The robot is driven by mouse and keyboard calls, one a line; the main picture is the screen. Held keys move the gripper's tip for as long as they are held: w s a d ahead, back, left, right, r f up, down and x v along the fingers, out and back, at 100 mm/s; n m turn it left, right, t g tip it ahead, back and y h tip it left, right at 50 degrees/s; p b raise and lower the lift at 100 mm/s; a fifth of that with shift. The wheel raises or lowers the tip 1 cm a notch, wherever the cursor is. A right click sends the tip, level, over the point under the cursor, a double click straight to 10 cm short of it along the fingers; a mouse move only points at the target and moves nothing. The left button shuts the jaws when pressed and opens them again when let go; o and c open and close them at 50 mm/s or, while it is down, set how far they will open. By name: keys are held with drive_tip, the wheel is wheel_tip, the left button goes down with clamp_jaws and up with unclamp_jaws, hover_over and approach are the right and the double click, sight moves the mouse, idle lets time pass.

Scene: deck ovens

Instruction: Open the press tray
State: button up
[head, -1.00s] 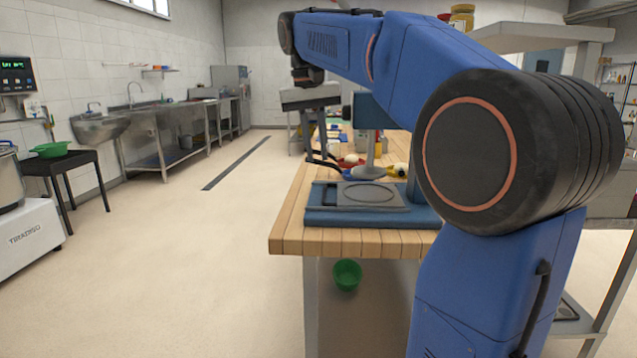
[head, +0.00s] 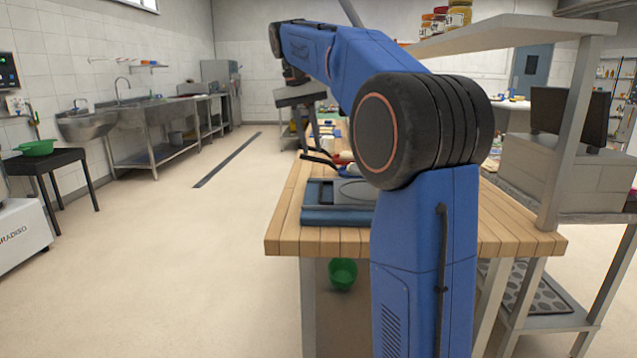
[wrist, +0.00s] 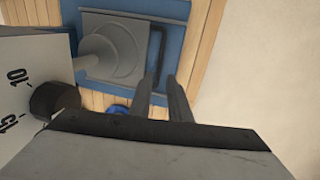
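The press stands on the near end of the wooden table. Its blue base (head: 320,216) and grey tray plate (head: 350,191) show in the head view, partly hidden by my arm. In the wrist view the blue base (wrist: 176,9) carries the grey tray plate (wrist: 92,22), with a round grey press head (wrist: 112,50) over it. A dark bar handle (wrist: 157,42) runs along the plate's right side. My gripper (wrist: 160,77) is open and empty, its two fingertips apart near the lower end of the handle. I cannot tell whether they touch it.
A white panel (wrist: 18,75) with a dark knob (wrist: 54,98) is close on the left in the wrist view. In the head view a shelf post (head: 575,125) rises at the table's right. A green bowl (head: 342,273) is below the table. Open floor (head: 190,270) lies left.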

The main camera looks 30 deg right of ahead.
sight(320, 190)
drive_tip(key=f, duration=0.3)
drive_tip(key=d+f, duration=0.1)
drive_tip(key=f, duration=0.3)
drive_tip(key=s+f, duration=0.1)
drive_tip(key=f, duration=0.3)
drive_tip(key=shift+s+d+f, duration=0.1)
drive_tip(key=shift+d+f, duration=0.1)
drive_tip(key=shift+d, duration=0.2)
clamp_jaws()
